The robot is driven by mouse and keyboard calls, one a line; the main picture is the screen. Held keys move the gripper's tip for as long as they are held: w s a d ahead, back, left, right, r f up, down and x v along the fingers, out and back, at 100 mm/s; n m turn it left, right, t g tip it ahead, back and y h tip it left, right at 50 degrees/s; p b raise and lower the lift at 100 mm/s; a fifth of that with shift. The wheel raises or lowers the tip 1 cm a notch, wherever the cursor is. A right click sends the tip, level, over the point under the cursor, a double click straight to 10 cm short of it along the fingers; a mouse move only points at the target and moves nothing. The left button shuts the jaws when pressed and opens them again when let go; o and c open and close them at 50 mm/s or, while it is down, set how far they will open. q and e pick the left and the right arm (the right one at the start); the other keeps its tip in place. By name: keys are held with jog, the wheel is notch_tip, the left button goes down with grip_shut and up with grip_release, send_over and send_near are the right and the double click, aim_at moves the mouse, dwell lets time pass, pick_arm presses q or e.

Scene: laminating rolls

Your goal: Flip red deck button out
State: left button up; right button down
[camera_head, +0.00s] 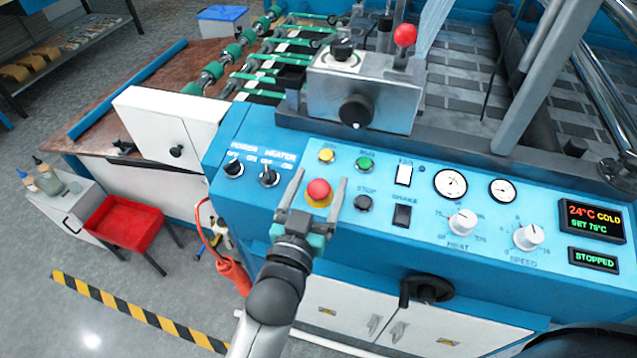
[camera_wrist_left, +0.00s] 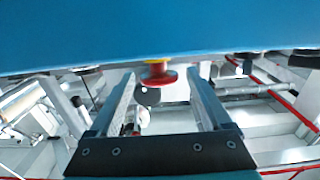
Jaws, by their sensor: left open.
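The red deck button (camera_head: 318,190) sits on a yellow base on the blue control panel (camera_head: 400,247). In the left wrist view the red button (camera_wrist_left: 158,75) hangs from the blue surface at the top, with its yellow base (camera_wrist_left: 155,61) behind it. My left gripper (camera_head: 315,183) is open, its two fingers on either side of the button in the head view. In the wrist view the open left gripper (camera_wrist_left: 160,80) has the button between and just beyond its fingertips. Contact cannot be told. My right gripper is not in view.
On the panel near the button are a yellow button (camera_head: 326,155), a green button (camera_head: 364,163), a black stop button (camera_head: 363,203) and the heater switch (camera_head: 269,177). A black crank (camera_head: 428,289) sticks out below. A red tray (camera_head: 125,222) stands at left.

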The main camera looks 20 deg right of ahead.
pick_arm(q)
jog(key=shift+s, duration=0.1)
jog(key=p+v, duration=0.1)
jog(key=v, duration=1.4)
jog(key=shift+p, duration=0.3)
jog(key=shift+a, duration=0.1)
jog(key=s+a+f+g+y, duration=0.1)
jog(key=a+f+g+y, duration=0.15)
jog(key=f, duration=0.65)
jog(key=s+a+f+n+g+y, duration=0.1)
jog(key=a+f, duration=0.3)
jog(key=f, duration=0.6)
jog(key=s+a+f+g+y, duration=0.1)
jog(key=a+f+g+y, duration=0.15)
jog(key=f, duration=0.65)
jog(key=s+a+f+n+g+y, duration=0.1)
jog(key=s+a+f+g+y, duration=0.1)
jog(key=s+a+f+g, duration=0.2)
jog(key=s+a+f+n+g+y+b, duration=0.1)
jog(key=s+a+f+g, duration=0.3)
jog(key=s+a+f, duration=0.5)
jog(key=s+f+n+y, duration=0.1)
jog(key=s+f, duration=0.3)
jog(key=s, duration=0.3)
jog(key=shift+s, duration=0.15)
jog(key=shift+a+f, duration=0.1)
